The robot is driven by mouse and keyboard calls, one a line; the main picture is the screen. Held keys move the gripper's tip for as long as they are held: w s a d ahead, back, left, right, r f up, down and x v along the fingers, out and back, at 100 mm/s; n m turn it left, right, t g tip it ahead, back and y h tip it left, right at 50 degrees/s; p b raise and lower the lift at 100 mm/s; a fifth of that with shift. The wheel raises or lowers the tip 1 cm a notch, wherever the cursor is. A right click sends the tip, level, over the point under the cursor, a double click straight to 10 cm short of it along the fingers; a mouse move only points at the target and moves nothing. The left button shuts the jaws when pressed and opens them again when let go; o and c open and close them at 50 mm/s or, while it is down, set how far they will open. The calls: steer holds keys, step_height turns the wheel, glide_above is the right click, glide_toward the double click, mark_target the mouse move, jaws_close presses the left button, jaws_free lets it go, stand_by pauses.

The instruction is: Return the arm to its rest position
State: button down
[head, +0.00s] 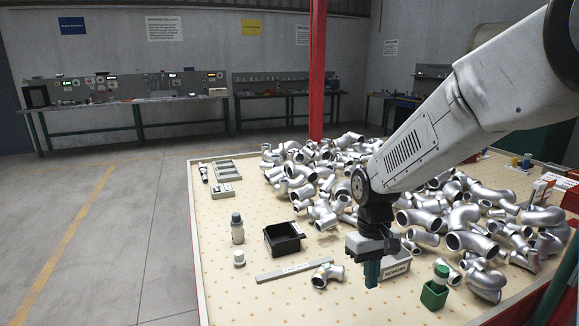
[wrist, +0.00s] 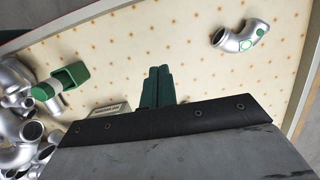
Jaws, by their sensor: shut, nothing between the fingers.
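My gripper (head: 372,274) points down above the front part of the pegboard table (head: 222,275), with its two green fingers together and nothing between them. The closed fingers also show in the wrist view (wrist: 158,88). My arm reaches in from the upper right in the head view. A single silver elbow casting (head: 327,274) lies on the table just left of my gripper. In the wrist view the same casting (wrist: 240,37) is at the upper right with green marks on it, apart from my fingers.
A heap of silver pipe castings (head: 320,165) covers the table's back and right. A grey block labelled REWORK (head: 396,270) and a green holder (head: 434,294) stand right of my gripper. The front left is bare.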

steer(key=s+d+r+m+t, duration=0.1)
steer(key=s+r, duration=0.3)
steer(key=s, duration=0.4)
steer(key=s+d+r+m+t, duration=0.1)
steer(key=s+d+r, duration=0.3)
steer(key=s, duration=0.4)
steer(key=s+d+r+m+t, duration=0.1)
steer(key=s+d+r, duration=0.2)
steer(key=s+r, duration=0.3)
steer(key=shift+s+m+t, duration=0.3)
steer(key=shift+s, duration=0.9)
